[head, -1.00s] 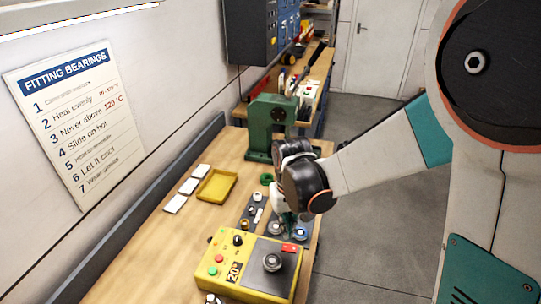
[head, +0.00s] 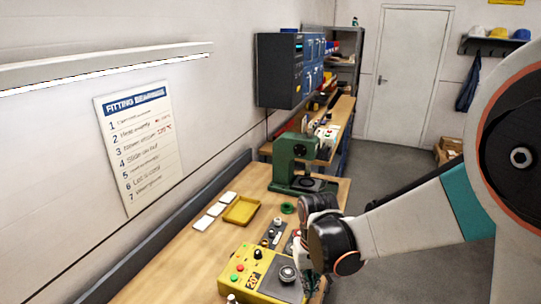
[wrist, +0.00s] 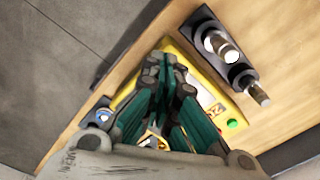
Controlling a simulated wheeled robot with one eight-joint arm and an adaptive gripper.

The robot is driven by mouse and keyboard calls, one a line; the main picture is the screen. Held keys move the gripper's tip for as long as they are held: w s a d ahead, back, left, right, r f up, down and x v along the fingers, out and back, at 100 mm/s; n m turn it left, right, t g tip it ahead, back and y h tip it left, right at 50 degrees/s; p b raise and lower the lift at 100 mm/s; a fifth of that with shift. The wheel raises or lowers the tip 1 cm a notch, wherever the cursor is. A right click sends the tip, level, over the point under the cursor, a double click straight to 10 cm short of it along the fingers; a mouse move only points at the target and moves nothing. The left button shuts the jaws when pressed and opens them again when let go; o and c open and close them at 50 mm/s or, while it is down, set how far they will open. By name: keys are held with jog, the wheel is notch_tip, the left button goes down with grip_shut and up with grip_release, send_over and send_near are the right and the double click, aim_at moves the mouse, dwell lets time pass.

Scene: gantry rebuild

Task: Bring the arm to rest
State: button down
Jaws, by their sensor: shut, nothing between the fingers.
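My arm reaches in from the right in the head view and ends over the right edge of the wooden bench (head: 178,262). My gripper shows in the wrist view (wrist: 168,65) as green and black fingers drawn together with nothing between them. It hangs above the yellow heater box (head: 244,268), which the fingers partly hide in the wrist view (wrist: 210,92). In the head view the gripper's fingertips are mostly hidden behind my wrist. A ring-shaped part (head: 287,273) sits on the heater's dark plate.
A green press (head: 290,160), a yellow tray (head: 241,210) and white cards (head: 209,216) stand farther back on the bench. A dark strip with metal parts (wrist: 222,47) lies beside the heater. Grey floor (head: 405,215) is open to the right.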

jog(key=s+d+r+m+t+b, duration=0.1)
jog(key=s+d+r+t+b, duration=0.3)
jog(key=s+d+t+b, duration=0.3)
jog(key=s+d+b, duration=0.3)
jog(key=s+b, duration=0.1)
jog(key=s, duration=0.2)
jog(key=shift+r+m+b, duration=0.15)
jog(key=shift+m+b, duration=0.15)
